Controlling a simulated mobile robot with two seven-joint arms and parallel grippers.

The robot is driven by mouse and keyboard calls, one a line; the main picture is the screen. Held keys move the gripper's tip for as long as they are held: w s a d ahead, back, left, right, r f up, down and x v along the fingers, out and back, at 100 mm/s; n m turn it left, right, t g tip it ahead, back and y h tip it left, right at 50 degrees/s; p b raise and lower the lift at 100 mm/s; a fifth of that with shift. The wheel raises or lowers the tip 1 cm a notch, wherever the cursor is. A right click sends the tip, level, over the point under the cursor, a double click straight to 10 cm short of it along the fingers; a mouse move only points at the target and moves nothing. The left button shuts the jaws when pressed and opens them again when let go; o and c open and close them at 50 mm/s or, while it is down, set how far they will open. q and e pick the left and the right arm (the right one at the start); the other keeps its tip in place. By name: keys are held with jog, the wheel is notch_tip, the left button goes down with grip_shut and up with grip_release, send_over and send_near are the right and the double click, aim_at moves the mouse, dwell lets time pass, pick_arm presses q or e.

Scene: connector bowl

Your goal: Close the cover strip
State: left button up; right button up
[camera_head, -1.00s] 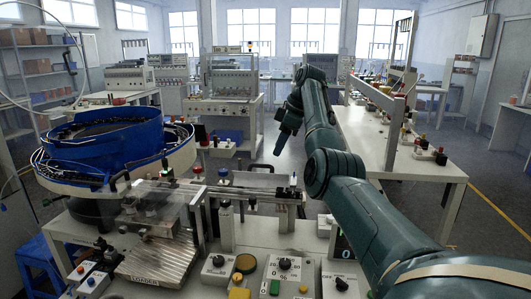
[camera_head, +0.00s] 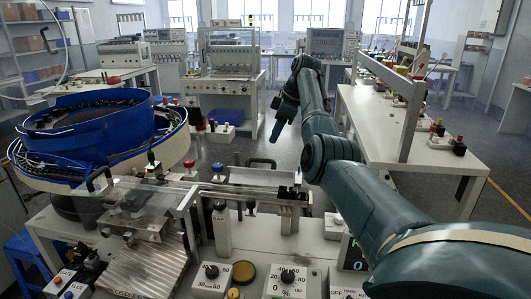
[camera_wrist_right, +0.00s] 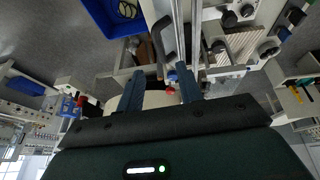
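A long, narrow rail (camera_head: 240,190) runs from the blue bowl feeder (camera_head: 85,135) to the right across the workbench. Behind it lies a pale, flat strip (camera_head: 262,176) with a dark handle, which looks like the cover strip; I cannot tell how far open it is. My right arm comes in from the lower right, and its gripper (camera_head: 276,130) hangs beyond the rail, apart from the strip. In the right wrist view the two fingers of this gripper (camera_wrist_right: 159,92) stand apart with nothing held between them. My left gripper is not in view.
A control panel with knobs (camera_head: 288,280) is at the front of the bench. A ribbed loader plate (camera_head: 150,268) is at front left. A side table (camera_head: 405,135) stands at right. A blue bin (camera_wrist_right: 112,16) shows in the right wrist view. Open floor lies behind the bench.

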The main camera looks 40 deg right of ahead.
jog(key=p, duration=0.1)
send_near(261, 171)
jog(key=w+f, duration=0.3)
jog(key=w+d+f, duration=0.1)
jog(key=shift+w+f, duration=0.2)
jog(key=shift+f, duration=0.2)
jog(key=shift+c, duration=0.5)
grip_shut()
